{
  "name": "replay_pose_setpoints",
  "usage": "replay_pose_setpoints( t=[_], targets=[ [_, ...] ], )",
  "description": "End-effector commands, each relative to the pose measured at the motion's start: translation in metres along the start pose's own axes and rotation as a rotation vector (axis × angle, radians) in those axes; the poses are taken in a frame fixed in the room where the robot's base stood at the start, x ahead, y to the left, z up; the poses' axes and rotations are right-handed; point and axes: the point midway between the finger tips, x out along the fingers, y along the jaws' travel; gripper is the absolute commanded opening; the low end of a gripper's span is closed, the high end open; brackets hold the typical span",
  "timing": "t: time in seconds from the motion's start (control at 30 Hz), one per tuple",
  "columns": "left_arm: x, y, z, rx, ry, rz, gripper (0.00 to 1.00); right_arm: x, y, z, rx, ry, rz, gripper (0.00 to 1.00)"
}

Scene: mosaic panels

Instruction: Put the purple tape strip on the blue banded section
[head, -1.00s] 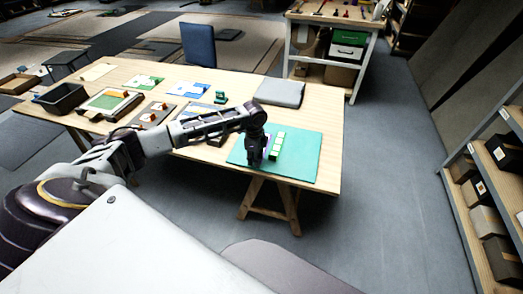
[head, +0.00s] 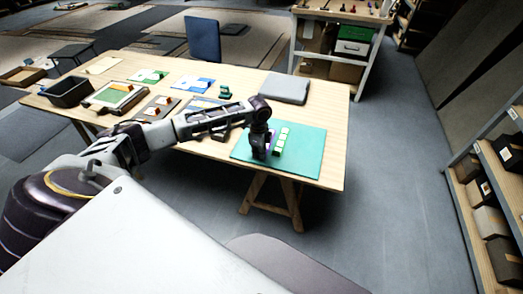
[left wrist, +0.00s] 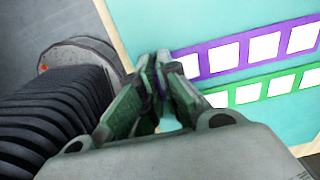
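The purple tape strip (left wrist: 232,52), with a row of white squares, lies on the teal mat (left wrist: 210,22) in the left wrist view. In the head view the strip is mostly hidden beside my left gripper (head: 261,155). In the left wrist view my left gripper (left wrist: 155,68) is down at the strip's near end. Its fingers are close together, with some purple showing between them; whether they clamp the strip is unclear. A green strip (left wrist: 262,90) lies alongside. A blue-and-white panel (head: 192,83) on the table may be the blue banded section. My right gripper is out of view.
Along the wooden table (head: 325,110) are a grey closed case (head: 285,88), a small green object (head: 225,92), a black bin (head: 70,91), a green-and-yellow tray (head: 113,96) and a green-and-white panel (head: 149,76). The mat's right part is clear.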

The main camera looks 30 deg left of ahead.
Motion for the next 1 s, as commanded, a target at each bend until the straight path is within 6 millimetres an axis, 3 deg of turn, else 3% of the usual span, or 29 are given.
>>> replay_pose_setpoints(
  t=[0.27,0.7,1.0],
  targets=[
    [-0.020,-0.001,0.000,-0.001,0.001,-0.002,0.00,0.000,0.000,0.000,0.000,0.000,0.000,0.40],
    [-0.082,-0.001,0.000,0.000,0.001,-0.003,0.00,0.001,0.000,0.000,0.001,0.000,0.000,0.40],
    [-0.099,-0.001,0.000,-0.001,0.001,0.000,0.00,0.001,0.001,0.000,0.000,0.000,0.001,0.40]
  ],
)
